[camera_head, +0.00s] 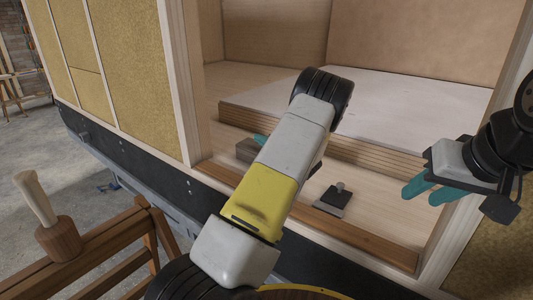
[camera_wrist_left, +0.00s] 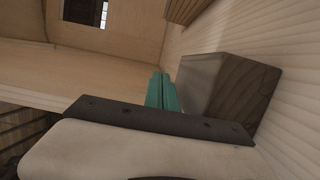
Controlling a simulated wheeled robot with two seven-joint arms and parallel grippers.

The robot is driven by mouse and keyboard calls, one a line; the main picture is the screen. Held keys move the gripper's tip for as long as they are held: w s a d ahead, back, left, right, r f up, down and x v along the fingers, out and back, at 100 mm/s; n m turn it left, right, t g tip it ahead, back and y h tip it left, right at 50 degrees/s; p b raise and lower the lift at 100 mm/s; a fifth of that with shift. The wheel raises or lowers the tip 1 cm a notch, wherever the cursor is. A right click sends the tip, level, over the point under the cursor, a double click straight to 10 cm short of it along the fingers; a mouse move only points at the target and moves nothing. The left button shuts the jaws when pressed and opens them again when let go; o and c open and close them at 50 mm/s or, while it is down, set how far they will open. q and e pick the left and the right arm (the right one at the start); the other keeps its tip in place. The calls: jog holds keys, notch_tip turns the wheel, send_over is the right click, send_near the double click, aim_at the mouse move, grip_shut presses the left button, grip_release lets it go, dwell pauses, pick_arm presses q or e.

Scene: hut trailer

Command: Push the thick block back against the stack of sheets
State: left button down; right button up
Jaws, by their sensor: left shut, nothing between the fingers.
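The thick block (camera_head: 245,150) is a short grey-brown wooden piece on the pale floor inside the doorway. It stands apart from the layered front edge of the stack of sheets (camera_head: 415,105), with a strip of floor between. My left gripper (camera_head: 260,138) is mostly hidden behind my left arm; only a teal fingertip shows beside the block. In the left wrist view, its teal fingers (camera_wrist_left: 161,92) are together and empty, close beside the block (camera_wrist_left: 232,92); I cannot tell whether they touch. My right gripper (camera_head: 428,192) hangs at the right, its teal fingers apart and empty.
A small dark tool with a knob (camera_head: 335,198) lies on the floor right of my left arm. A wooden sill (camera_head: 335,232) runs along the front, and door posts (camera_head: 180,80) stand at the sides. A wooden trestle with a mallet (camera_head: 48,215) is at lower left.

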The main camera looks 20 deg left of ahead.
aim_at(253, 155)
pick_arm(q)
jog(key=s+f, duration=0.1)
jog(key=s, duration=0.1)
jog(key=s+a+f, duration=0.1)
jog(key=s+f, duration=0.1)
jog(key=s+a+f, duration=0.1)
jog(key=s+f, duration=0.1)
jog(key=shift+w+d, duration=0.1)
jog(key=shift+w, duration=0.45)
jog(key=shift+w+d, duration=0.1)
jog(key=shift+w, duration=0.05)
jog(key=w+d, duration=0.2)
jog(key=w, duration=0.3)
jog(key=w+d, duration=0.1)
jog(key=w, duration=0.4)
jog(key=w+d, duration=0.2)
jog(key=w, duration=0.3)
jog(key=shift+w+d, duration=0.3)
jog(key=shift+w, duration=0.1)
